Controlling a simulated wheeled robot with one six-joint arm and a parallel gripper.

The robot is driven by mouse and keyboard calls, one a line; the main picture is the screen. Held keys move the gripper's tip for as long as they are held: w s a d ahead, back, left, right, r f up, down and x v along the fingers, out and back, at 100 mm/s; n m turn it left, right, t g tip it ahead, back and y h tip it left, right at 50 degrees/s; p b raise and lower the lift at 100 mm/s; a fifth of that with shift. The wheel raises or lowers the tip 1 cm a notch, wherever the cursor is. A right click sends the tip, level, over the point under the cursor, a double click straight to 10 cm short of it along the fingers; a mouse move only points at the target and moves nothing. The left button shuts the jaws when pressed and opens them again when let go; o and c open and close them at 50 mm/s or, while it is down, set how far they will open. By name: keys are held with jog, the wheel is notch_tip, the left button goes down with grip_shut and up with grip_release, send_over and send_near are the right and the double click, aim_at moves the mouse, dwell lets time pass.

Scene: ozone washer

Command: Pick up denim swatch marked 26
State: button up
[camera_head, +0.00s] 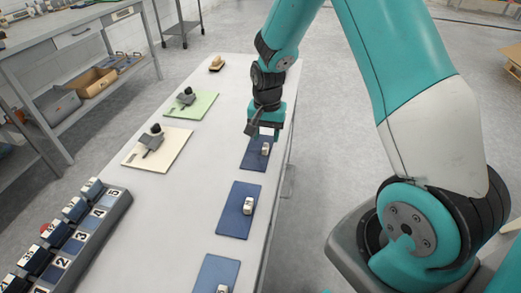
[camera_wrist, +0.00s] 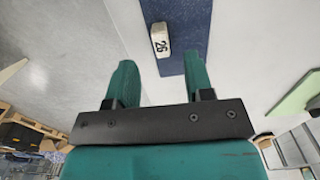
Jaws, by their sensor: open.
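The denim swatch marked 26 (camera_head: 251,161) is a dark blue rectangle lying flat near the right edge of the long table, farthest of the blue swatches in the head view. It also shows in the wrist view (camera_wrist: 191,25). A small pale block (camera_wrist: 161,40) with the number 26 stands on it; it also shows in the head view (camera_head: 265,149). My gripper (camera_head: 266,130) is above the far part of this swatch, partly hiding it. In the wrist view its teal fingers (camera_wrist: 159,70) are apart and empty, with the block just beyond the gap between them.
Two more blue swatches (camera_head: 234,211) (camera_head: 215,275) with pale blocks lie nearer along the same edge. A green mat (camera_head: 204,104) and a cream mat (camera_head: 170,154) carry dark gadgets on the left. A numbered rack (camera_head: 119,207) stands at lower left. The table's middle is clear.

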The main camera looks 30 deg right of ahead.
aim_at(266, 146)
notch_tip(266, 146, down, 4)
jog(key=shift+a+f, duration=0.1)
jog(key=shift+f, duration=0.1)
grip_shut()
jog(key=shift+r, duration=0.1)
